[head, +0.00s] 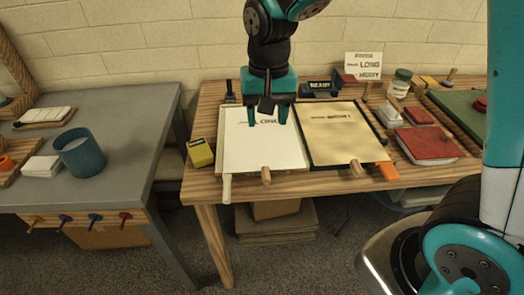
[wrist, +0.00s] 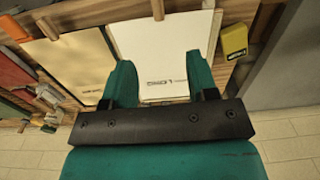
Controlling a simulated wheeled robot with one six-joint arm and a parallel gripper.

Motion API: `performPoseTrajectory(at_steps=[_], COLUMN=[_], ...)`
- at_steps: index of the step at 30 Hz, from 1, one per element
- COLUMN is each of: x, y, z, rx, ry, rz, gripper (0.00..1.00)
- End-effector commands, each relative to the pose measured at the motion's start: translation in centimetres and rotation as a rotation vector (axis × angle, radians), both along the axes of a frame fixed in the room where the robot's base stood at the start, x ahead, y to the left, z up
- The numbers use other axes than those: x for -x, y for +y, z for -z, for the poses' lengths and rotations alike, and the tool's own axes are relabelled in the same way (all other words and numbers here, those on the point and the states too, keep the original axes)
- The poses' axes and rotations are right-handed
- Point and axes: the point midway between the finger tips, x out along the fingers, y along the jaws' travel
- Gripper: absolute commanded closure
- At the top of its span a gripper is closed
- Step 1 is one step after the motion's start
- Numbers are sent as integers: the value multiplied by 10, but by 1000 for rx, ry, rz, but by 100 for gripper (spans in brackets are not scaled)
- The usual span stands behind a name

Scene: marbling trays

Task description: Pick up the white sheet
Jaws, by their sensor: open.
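My gripper (head: 269,117) is open, fingers pointing down, over the far part of the sheet. In the wrist view my two green fingers (wrist: 158,68) stand apart on either side of the lettering, with nothing held between them. I cannot tell the height between the fingertips and the sheet. My gripper hides part of the sheet's far edge.
A tan sheet (head: 342,138) in a dark-edged tray lies close on the right. A yellow box (head: 200,153) stands close on the left. Wooden pegs (head: 266,176) stick out at the near edge. A grey table (head: 110,130) stands left.

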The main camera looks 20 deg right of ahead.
Motion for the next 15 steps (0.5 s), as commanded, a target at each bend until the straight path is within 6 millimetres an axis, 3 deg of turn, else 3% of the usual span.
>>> performPoseTrajectory(at_steps=[5, 15], x=[-9, -8], y=[-5, -6], z=[24, 99], rx=[25, 24], ry=[9, 9], rz=[57, 56], gripper=[47, 47])
